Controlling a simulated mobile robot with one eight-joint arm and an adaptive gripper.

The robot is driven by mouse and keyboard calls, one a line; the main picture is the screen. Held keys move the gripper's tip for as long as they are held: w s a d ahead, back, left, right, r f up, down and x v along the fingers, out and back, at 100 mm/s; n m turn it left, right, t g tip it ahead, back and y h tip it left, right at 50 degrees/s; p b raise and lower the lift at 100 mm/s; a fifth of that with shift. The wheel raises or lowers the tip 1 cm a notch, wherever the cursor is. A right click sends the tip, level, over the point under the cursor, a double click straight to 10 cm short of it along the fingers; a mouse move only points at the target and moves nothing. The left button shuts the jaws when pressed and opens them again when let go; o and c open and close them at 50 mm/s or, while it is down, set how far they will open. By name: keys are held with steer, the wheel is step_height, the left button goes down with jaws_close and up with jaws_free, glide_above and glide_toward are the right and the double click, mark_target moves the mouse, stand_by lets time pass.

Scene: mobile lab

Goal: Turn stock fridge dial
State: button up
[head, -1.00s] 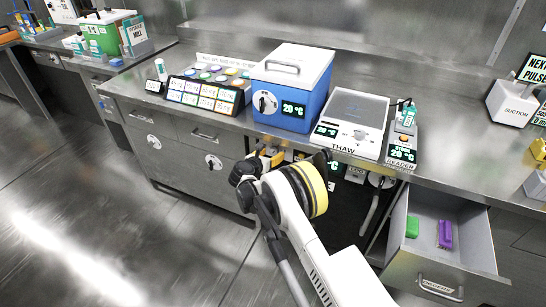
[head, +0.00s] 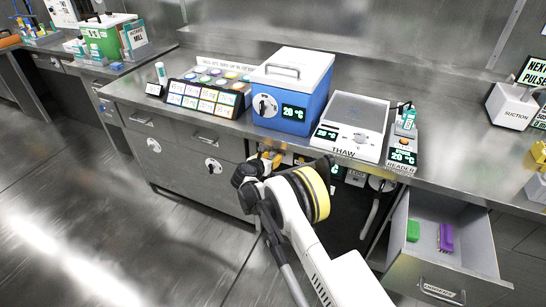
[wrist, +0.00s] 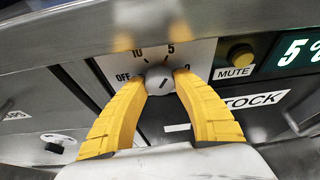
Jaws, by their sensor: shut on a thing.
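The stock fridge dial (wrist: 160,77) is a small round pale knob on a white plate marked OFF, 10, 5 and a partly hidden 2, in the wrist view. My gripper (wrist: 163,84) has its two yellow fingers shut on the knob from either side. A short dark mark shows on the knob, but its exact setting is hard to read. The fridge display (wrist: 301,50) to the right reads 5 °C, cut off at the edge. A STOCK label (wrist: 254,101) sits below it, partly hidden by a finger. In the head view my gripper (head: 270,160) is under the counter edge; the arm hides much of the panel.
The counter (head: 225,127) overhangs the panel. Above stand a blue box (head: 290,95) and the THAW unit (head: 352,128), each showing 20 °C. An open drawer (head: 432,270) at right holds green and purple items.

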steer(key=m+t+y, duration=0.1)
steer(key=m+y, duration=0.1)
steer(key=m, duration=0.2)
steer(key=shift+y, duration=0.4)
steer(key=m+t+y, duration=0.1)
steer(key=m, duration=0.3)
steer(key=shift+t+y, duration=0.4)
stand_by(0.4)
steer(key=o, duration=1.2)
steer(key=shift+w, duration=0.1)
steer(key=v, duration=1.2)
